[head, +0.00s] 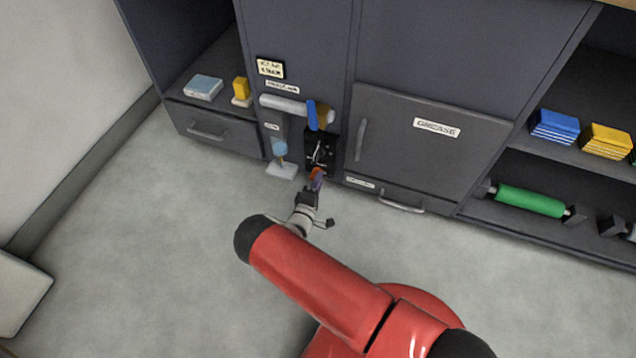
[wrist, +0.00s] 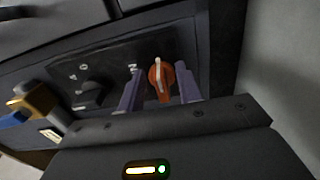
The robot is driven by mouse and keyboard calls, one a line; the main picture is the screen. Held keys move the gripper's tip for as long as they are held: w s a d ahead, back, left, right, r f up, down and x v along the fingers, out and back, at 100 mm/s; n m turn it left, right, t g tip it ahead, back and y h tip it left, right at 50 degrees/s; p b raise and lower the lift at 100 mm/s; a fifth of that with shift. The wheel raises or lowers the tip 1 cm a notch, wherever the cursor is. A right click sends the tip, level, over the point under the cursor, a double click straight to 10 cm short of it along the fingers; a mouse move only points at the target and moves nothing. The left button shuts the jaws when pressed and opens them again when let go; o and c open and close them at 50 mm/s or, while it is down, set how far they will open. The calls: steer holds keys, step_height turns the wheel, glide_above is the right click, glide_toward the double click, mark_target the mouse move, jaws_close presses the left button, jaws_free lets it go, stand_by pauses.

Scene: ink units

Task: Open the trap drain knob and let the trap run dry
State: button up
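An orange knob with a white pointer line (wrist: 161,78) sits on a black panel in the wrist view; the pointer stands nearly upright there. It shows small and orange in the head view (head: 317,172), low on the black panel (head: 320,148). My gripper (wrist: 159,92) has its two purple fingers apart, one on each side of the knob; firm contact is not visible. In the head view my gripper (head: 316,181) is at the panel's lower edge. A pale blue trap-like vessel (head: 280,147) hangs left of the panel, over a white tray (head: 281,171). Its liquid level cannot be made out.
A black knob (wrist: 92,92) is beside the orange one on the panel. A white roller (head: 290,106) and a blue lever (head: 312,115) are above. The GREASE cabinet door (head: 430,145) is on the right. The floor (head: 160,240) is clear to the left.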

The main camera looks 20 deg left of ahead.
steer(key=s, duration=0.7)
steer(key=shift+s+a, duration=0.3)
steer(key=shift+s, duration=0.1)
